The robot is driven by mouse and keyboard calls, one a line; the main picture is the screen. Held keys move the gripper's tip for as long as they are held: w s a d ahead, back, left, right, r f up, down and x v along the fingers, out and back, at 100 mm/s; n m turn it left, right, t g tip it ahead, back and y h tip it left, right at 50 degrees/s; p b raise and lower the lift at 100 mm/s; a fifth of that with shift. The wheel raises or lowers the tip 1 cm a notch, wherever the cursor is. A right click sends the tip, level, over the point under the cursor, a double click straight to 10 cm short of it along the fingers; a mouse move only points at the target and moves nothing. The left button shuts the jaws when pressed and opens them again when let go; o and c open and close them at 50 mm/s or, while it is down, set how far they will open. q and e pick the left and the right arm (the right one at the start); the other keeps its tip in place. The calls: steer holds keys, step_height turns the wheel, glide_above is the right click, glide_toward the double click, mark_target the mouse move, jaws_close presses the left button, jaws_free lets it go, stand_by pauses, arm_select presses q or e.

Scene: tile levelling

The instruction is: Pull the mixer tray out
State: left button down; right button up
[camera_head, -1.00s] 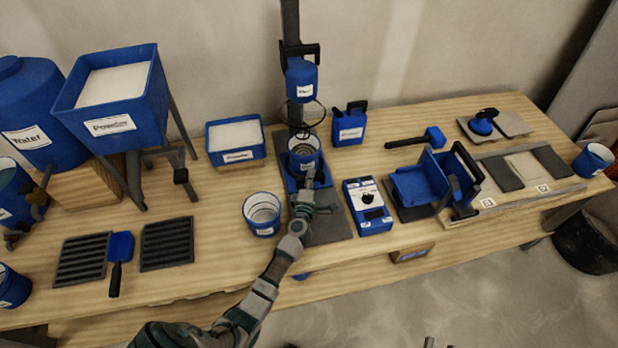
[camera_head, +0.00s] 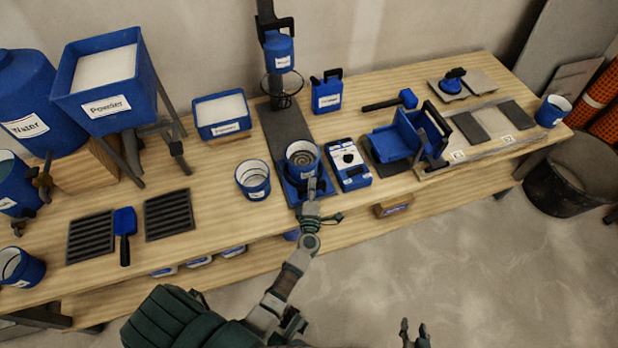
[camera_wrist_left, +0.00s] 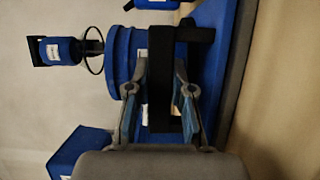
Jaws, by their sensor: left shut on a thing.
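The blue mixer tray (camera_head: 289,190) sits at the front of the dark mixer base strip (camera_head: 278,133), near the bench's front edge. A blue bucket (camera_head: 302,154) with a ringed grey inside stands on it. My left gripper (camera_head: 311,190) is at the tray's front. In the left wrist view, its fingers (camera_wrist_left: 160,98) are shut on the tray's black handle (camera_wrist_left: 180,40). The blue mixer head (camera_head: 279,52) and its whisk (camera_head: 281,88) are behind the bucket, clear of it. My right gripper (camera_head: 415,335) is at the bottom edge, away from the bench, fingers apart and empty.
A second blue bucket (camera_head: 253,178) stands just left of the tray. A powder box (camera_head: 222,116) and a blue jug (camera_head: 327,93) stand further back. The floor in front is clear.

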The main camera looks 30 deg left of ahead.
arm_select(q)
steer(key=shift+s+d+f, duration=0.15)
steer(key=shift+d, duration=0.1)
steer(key=shift+a+f, duration=0.2)
steer(key=shift+a, duration=0.3)
steer(key=c, duration=1.3)
jaws_free()
steer(key=shift+d+r, duration=0.1)
steer(key=shift+d, duration=0.05)
arm_select(e)
steer(key=shift+a, duration=0.3)
arm_select(q)
steer(key=shift+d+r, duration=0.1)
arm_select(e)
steer(key=shift+d, duration=0.1)
arm_select(q)
steer(key=v, duration=1.1)
steer(key=shift+s+d, duration=0.3)
